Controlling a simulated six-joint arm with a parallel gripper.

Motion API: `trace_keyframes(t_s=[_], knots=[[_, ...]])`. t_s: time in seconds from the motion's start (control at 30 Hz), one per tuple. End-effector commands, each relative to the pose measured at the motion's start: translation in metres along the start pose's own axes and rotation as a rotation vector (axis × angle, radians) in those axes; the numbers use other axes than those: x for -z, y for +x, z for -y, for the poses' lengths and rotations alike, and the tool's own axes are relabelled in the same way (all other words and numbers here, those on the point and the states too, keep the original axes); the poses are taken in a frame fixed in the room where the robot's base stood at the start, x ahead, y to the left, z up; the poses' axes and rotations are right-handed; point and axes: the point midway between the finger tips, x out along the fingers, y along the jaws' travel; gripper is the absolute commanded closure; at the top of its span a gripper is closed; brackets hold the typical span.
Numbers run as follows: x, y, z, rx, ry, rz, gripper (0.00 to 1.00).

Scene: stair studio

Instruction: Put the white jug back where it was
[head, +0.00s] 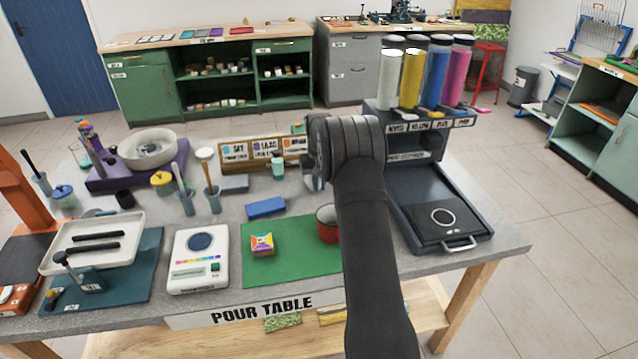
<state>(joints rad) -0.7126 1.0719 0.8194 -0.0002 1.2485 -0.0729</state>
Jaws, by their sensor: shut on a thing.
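My gripper (316,178) is mostly hidden behind my own dark wrist, above the back middle of the pour table (225,325). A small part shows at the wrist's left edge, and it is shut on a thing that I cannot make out. I cannot pick out a white jug for certain in the head view. A red mug (327,224) stands on the green mat (290,262), below the wrist and partly covered by my arm. A patterned block (262,244) sits on the mat to its left.
A white scale (201,262) and white tray (75,258) lie left. A blue block (266,208), mint cup (278,168) and tool cups (213,200) stand behind. A dispenser rack (418,119) with colored tubes and a dark tray (440,195) are right. Little free room shows.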

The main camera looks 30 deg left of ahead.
Motion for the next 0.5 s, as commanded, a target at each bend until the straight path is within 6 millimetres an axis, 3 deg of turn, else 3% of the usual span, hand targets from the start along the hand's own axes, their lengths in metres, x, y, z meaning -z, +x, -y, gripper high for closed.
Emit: trace_keyframes(t_s=[0.33, 0.37, 0.4, 0.43, 0.5], knots=[[0.0003, 0.0023, -0.0001, 0.0, 0.0, -0.001, 1.0], [0.0001, 0.0023, 0.0, 0.0, 0.0, -0.001, 0.83], [0.0001, 0.0022, 0.0, 0.0, 0.0, -0.001, 0.75], [0.0001, 0.0022, 0.0, 0.0, 0.0, -0.001, 0.69], [0.0001, 0.0022, 0.0, 0.0, 0.0, 0.0, 0.67]])
